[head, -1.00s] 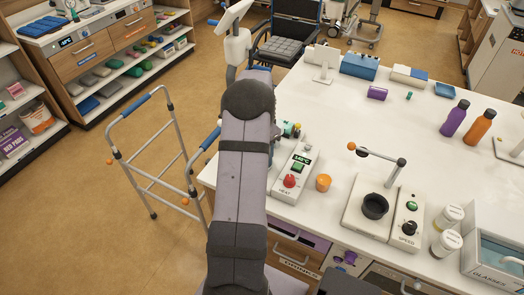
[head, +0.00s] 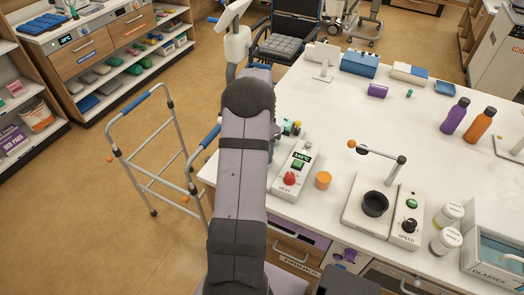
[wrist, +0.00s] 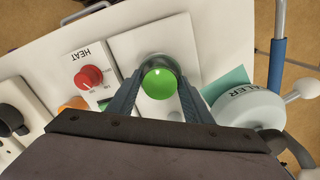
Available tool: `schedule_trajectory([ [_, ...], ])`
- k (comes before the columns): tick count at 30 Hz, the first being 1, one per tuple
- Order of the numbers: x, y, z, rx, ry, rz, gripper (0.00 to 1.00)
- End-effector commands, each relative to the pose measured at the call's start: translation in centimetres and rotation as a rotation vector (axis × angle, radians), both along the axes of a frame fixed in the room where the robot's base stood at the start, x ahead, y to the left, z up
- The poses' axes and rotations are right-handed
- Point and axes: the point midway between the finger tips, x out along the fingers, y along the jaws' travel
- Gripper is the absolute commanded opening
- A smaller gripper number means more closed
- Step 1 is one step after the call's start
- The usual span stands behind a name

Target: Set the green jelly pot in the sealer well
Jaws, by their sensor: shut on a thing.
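In the wrist view my gripper (wrist: 160,80) is shut on the green jelly pot (wrist: 159,83), whose rounded green top shows between the two fingers. The pot is over the white sealer base (wrist: 190,35). A grey ring shows just behind the pot; I cannot tell whether the pot is inside the well or above it. The sealer's pale round head (wrist: 250,103), with part of its lettering visible, is swung off to the right. In the head view my arm hides the gripper and the pot. The heat control box (head: 290,178) with its red knob shows beside the arm.
An orange pot (head: 323,180) stands right of the heat box. Further right are a black cup (head: 375,204) under a swing arm and a speed control box (head: 407,228). White lidded jars (head: 446,240) stand beyond. The table's middle (head: 390,130) is clear.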

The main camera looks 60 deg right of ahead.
Motion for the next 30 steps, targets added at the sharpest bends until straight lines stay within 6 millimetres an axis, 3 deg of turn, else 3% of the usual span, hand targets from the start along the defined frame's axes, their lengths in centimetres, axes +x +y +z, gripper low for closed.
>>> schedule_trajectory([
  [29, 0.02, -0.01, -0.64, 0.000, 0.000, 0.000, 0.22],
  [30, 0.02, -0.01, -0.61, 0.000, -0.001, 0.000, 0.53],
])
